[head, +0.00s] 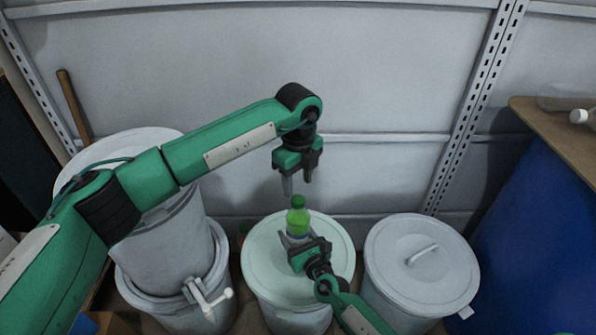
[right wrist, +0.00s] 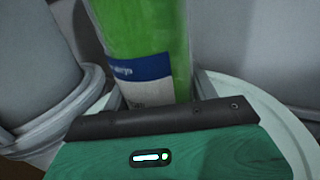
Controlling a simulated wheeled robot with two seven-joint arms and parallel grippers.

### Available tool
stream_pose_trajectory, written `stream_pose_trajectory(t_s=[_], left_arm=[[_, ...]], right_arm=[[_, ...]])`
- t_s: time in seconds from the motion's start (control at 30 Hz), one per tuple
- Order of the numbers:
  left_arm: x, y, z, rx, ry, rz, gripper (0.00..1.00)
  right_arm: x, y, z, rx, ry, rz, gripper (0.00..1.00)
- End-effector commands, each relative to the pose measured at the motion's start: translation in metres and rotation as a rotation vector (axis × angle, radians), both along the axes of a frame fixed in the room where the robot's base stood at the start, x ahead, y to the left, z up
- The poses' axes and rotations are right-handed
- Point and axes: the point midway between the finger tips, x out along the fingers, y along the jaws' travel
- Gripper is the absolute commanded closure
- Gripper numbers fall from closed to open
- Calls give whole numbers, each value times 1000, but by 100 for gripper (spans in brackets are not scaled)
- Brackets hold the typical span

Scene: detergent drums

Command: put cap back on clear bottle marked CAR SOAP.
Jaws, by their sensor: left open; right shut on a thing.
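A bottle with bright green contents (head: 298,219) stands upright over the middle drum's lid. A dark green cap (head: 298,201) shows at its top; I cannot tell how tightly it sits. My right gripper (head: 299,240) is shut on the bottle's lower part. In the right wrist view the bottle (right wrist: 150,35) rises between the fingers, with a blue and white label whose words I cannot read; its top is out of frame. My left gripper (head: 297,186) is open and empty, pointing down just above the cap, apart from it.
The middle drum's pale lid (head: 265,265) is otherwise clear. A lidded drum (head: 400,280) stands to the right, stacked drums (head: 165,250) to the left. A blue drum (head: 535,245) under a wooden board (head: 545,120) bears a white-capped clear bottle (head: 570,112). A wall stands behind.

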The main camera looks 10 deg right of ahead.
Motion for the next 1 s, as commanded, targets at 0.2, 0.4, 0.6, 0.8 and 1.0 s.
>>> stream_pose_trajectory(t_s=[0.2,0.4,0.6,0.8,1.0], left_arm=[[0,0,-35,0,4,0,51],[0,0,-51,-1,1,-1,51],[0,0,-54,-1,0,-1,51],[0,0,-53,-1,0,-1,65],[0,0,-53,-1,0,-1,98]], right_arm=[[0,0,0,0,0,0,100],[0,0,0,0,0,0,100],[0,0,0,0,0,0,100],[0,0,0,0,0,0,100],[0,0,0,0,0,0,100]])
